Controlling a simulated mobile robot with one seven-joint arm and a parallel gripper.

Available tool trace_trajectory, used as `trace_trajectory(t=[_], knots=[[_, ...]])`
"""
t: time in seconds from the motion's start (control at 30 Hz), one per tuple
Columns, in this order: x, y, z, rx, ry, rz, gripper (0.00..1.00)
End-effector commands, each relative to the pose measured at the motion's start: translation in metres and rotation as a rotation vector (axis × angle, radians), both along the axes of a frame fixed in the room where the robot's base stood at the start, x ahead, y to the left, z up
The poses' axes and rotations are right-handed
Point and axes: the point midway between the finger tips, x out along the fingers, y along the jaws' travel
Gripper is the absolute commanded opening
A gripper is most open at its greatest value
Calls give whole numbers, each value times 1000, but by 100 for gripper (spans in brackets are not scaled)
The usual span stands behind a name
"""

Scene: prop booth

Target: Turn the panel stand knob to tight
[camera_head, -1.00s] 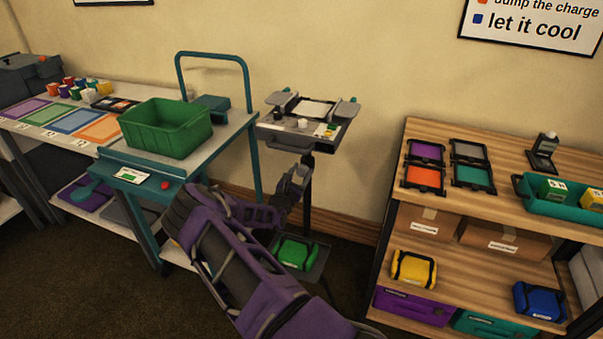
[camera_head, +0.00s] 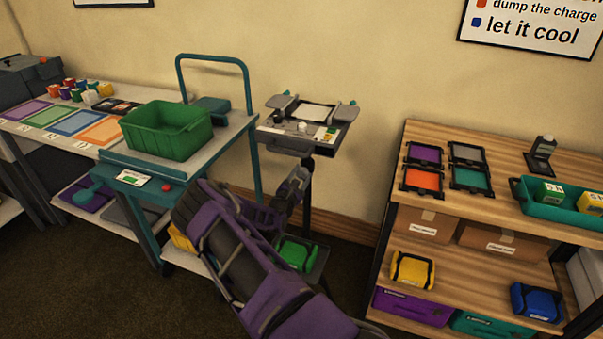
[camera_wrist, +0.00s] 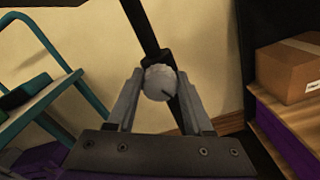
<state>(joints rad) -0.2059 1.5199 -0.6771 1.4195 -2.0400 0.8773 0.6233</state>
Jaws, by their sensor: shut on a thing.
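The panel stand (camera_head: 300,128) is a grey tray-like head on a black post near the wall, right of the teal cart. Its knob (camera_wrist: 159,83) is a round light-grey disc with a dark mark pointing to the lower right in the wrist view. My gripper (camera_wrist: 160,88) is shut on the knob, one finger on each side. In the head view my gripper (camera_head: 297,183) is beside the stand's post, below the head, and the knob is hidden.
A teal cart (camera_head: 228,135) with a green bin (camera_head: 167,129) stands left of the stand. A green bag (camera_head: 297,253) lies low by the post. A wooden shelf (camera_head: 430,225) with frames, boxes and bags is on the right.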

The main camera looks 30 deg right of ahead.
Motion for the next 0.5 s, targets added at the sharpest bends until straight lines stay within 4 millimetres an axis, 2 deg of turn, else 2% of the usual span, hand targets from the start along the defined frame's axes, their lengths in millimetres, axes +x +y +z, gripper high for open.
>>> trace_trajectory(t=[0.5], knots=[[-1,0,-1,304,-386,0,0]])
